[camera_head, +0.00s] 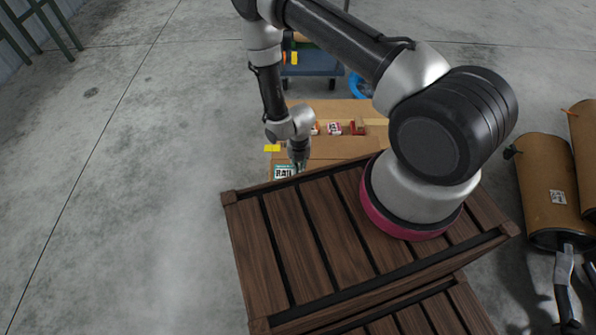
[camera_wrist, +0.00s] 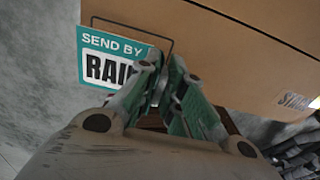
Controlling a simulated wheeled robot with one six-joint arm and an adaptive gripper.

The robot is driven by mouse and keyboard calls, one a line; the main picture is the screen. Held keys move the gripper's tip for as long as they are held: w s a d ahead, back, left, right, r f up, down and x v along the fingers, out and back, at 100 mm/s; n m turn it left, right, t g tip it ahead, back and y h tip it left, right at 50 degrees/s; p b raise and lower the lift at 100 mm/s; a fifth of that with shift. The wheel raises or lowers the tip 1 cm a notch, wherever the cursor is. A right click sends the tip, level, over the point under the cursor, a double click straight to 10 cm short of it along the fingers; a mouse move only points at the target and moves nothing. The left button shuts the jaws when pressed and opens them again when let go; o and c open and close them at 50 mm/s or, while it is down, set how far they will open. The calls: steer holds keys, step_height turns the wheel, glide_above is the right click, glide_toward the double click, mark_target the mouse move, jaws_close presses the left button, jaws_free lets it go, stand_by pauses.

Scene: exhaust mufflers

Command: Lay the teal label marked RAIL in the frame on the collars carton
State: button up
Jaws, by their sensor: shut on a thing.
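The teal label marked SEND BY RAIL (camera_wrist: 105,62) is held by its right edge in my gripper (camera_wrist: 168,62); the fingertips cover the end of the word. The label also shows small in the head view (camera_head: 284,171), beside my gripper (camera_head: 299,166). The brown carton (camera_wrist: 230,50) lies behind the fingertips in the wrist view. A thin dark outlined frame (camera_wrist: 172,40) on the carton is partly hidden by the label and fingers. The label overlaps the frame's left part and sticks out past the carton's left edge. I cannot tell whether label and carton touch.
The open carton (camera_head: 340,108) holds small red and white items. A brown slatted wooden structure (camera_head: 300,235) stands in front. Mufflers (camera_head: 548,185) stand at right. The grey floor at left is clear.

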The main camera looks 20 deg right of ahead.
step_height(320, 180, down, 4)
steer(key=shift+r, duration=0.2)
steer(key=o, duration=0.6)
steer(key=shift+o, duration=0.2)
step_height(320, 180, up, 12)
